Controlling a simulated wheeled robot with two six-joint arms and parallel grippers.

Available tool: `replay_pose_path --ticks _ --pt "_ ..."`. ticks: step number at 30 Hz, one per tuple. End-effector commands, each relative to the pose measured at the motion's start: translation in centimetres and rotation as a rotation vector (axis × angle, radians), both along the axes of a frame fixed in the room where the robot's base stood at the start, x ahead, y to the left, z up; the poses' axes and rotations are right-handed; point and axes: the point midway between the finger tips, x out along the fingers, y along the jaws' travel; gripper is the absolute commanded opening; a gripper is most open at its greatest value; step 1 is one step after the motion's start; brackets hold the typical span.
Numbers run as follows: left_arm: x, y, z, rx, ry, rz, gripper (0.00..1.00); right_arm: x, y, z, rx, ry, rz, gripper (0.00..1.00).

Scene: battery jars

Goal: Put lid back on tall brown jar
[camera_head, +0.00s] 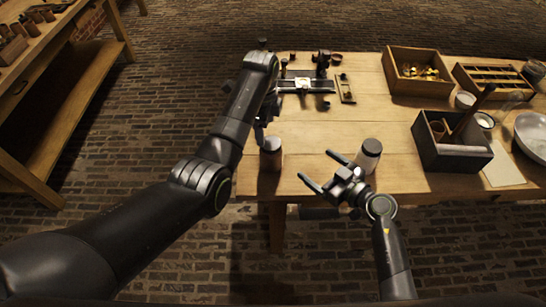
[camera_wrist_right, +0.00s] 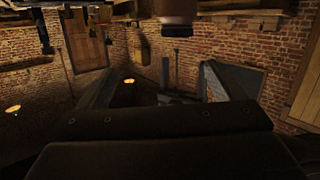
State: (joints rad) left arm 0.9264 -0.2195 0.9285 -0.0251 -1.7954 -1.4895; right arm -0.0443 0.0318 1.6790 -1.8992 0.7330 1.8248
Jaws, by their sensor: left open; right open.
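I cannot tell which is the tall brown jar, and I make out no loose lid. My right gripper (camera_head: 323,170) is open and empty, its fingers pointing left, just left of the first jar.
A dark box (camera_head: 455,157) with a rod in it stands at right, near a metal bowl (camera_head: 533,135). Wooden boxes (camera_head: 417,73) stand behind. A small apparatus (camera_head: 304,85) lies at the back left. The table's middle (camera_head: 350,115) is clear.

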Motion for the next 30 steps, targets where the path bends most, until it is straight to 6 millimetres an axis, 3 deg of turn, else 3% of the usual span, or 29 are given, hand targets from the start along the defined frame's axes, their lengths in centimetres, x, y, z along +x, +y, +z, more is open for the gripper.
replay_pose_path --ticks 6,18,23,30 --pt "0.4 -1.6 1.7 0.025 0.012 -0.108 0.72 -0.6 1.3 -2.4 -0.029 0.121 0.085 0.88" --pt "0.5 -1.6 1.8 0.025 0.011 -0.111 0.72 -0.5 1.6 -2.5 -0.029 0.125 0.087 0.88" --pt "0.5 -1.6 1.7 0.025 0.011 -0.11 0.72 0.7 2.7 -3.0 -0.028 0.123 0.088 0.88" --pt "0.5 -1.6 1.7 0.025 0.011 -0.11 0.72 3.5 5.7 -4.2 -0.027 0.124 0.089 0.88"
